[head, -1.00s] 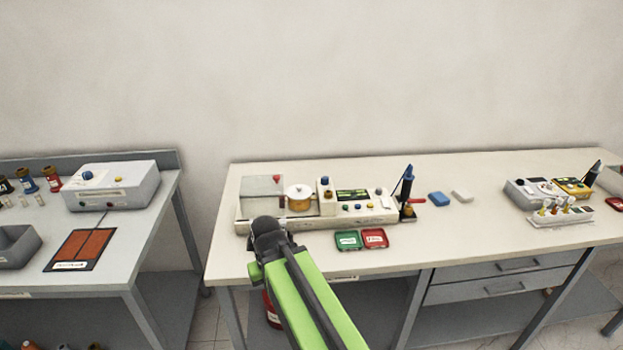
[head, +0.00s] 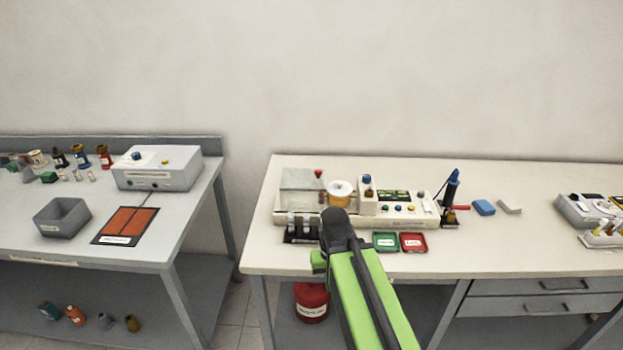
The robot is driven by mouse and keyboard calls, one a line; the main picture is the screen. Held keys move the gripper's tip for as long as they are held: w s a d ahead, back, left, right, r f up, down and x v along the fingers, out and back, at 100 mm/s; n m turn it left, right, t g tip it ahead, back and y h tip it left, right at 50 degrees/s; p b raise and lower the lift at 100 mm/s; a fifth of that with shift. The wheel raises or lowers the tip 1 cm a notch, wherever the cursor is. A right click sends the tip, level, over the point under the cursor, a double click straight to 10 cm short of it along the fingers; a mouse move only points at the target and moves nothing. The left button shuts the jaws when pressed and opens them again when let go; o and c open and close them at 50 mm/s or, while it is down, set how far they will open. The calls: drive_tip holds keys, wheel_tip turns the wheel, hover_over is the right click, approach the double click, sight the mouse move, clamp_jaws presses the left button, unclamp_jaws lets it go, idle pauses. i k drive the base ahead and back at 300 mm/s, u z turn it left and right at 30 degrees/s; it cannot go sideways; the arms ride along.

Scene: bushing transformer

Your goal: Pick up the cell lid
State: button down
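A round yellow cell with a white top (head: 341,188) sits on the long off-white test unit, left of its blue-knobbed control block. The white top looks like the cell lid. My green arm reaches up from the bottom of the head view, and its dark end (head: 338,226) is just in front of and below the cell in the picture. I cannot make out the fingers or see anything held. Whether the arm end is above the bench or near its surface is unclear.
The test unit (head: 290,208) carries a grey box (head: 301,184). A dark holder with small jars (head: 300,228) stands in front. Green (head: 385,242) and red (head: 413,242) trays lie right of my arm. Clear bench (head: 510,240) is farther right. Another bench stands left.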

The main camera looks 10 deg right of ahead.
sight(337, 188)
drive_tip(key=u, duration=0.45)
drive_tip(key=k, duration=1.35)
drive_tip(key=u, duration=0.7)
drive_tip(key=i, duration=1.35)
drive_tip(key=z, duration=0.4)
drive_tip(key=i, duration=1.45)
drive_tip(key=z, duration=0.45)
drive_tip(key=k, duration=0.85)
drive_tip(key=z, duration=0.2)
drive_tip(key=i, duration=0.8)
